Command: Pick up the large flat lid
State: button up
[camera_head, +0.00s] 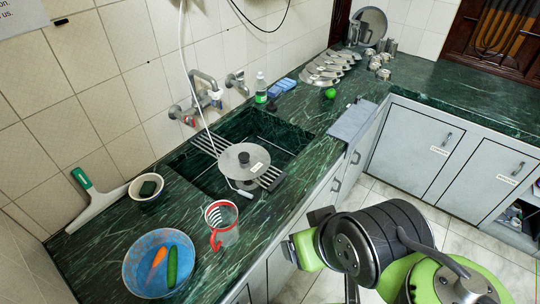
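A large flat grey lid (236,164) with a black knob and a small pale tag lies over the sink, above a dark rack with bars. A pale round shape shows just under its front edge; I cannot tell what it is. My gripper (304,233) is low in the picture, right of the counter's front edge and apart from the lid. It is seen from behind, partly hidden by my arm. Two dark tips show at its end, but whether they are parted is unclear. I see nothing held.
Taps (205,90) and a white hose rise behind the sink (205,178). A green bottle (261,88), green ball (330,93) and metal dishes (322,72) stand behind.

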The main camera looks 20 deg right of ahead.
aim_at(242, 161)
jog(key=i+l+u, duration=0.2)
jog(key=l+u, duration=0.3)
jog(key=i+l+u, duration=0.1)
jog(key=l+u, duration=0.85)
jog(key=k+l+u, duration=0.1)
jog(key=l+u, duration=0.35)
jog(key=k+l+u, duration=0.2)
jog(key=l+u, duration=0.3)
jog(key=l, duration=0.1)
